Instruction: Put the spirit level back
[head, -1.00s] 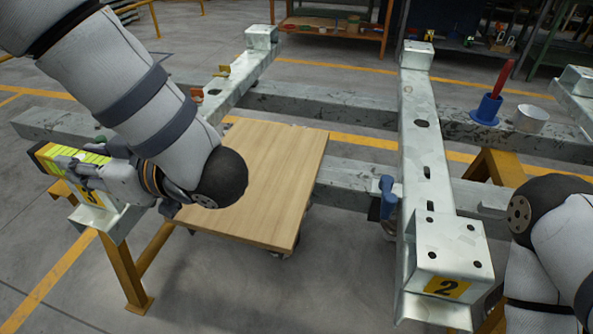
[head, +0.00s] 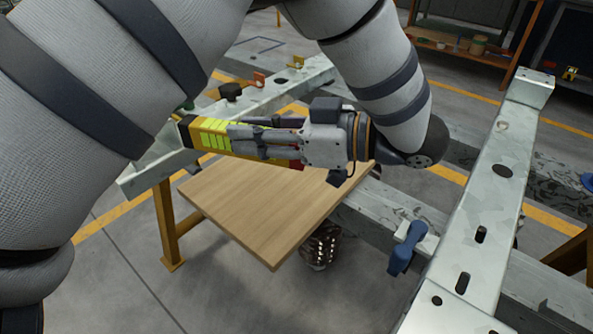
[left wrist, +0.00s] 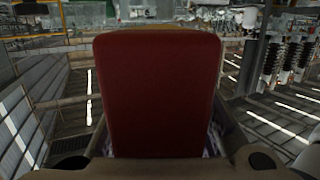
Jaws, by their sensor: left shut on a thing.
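The spirit level (head: 212,134) is a yellow bar with a black end and a lime-green patch, in the head view above the far left end of the wooden board. My left gripper (head: 243,143) is shut on it, its fingers lying along the bar. Part of the level is hidden behind the fingers and palm. In the left wrist view a broad red face (left wrist: 158,95) fills the middle, very close; it seems to be part of the held level. My right gripper is not in view.
A wooden board (head: 270,215) lies below the gripper. A galvanised frame beam (head: 478,215) runs along the right, with a blue clamp-like thing (head: 405,248) beside it. Another beam with small fittings (head: 258,78) lies behind the gripper. Yellow legs (head: 168,225) stand at left.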

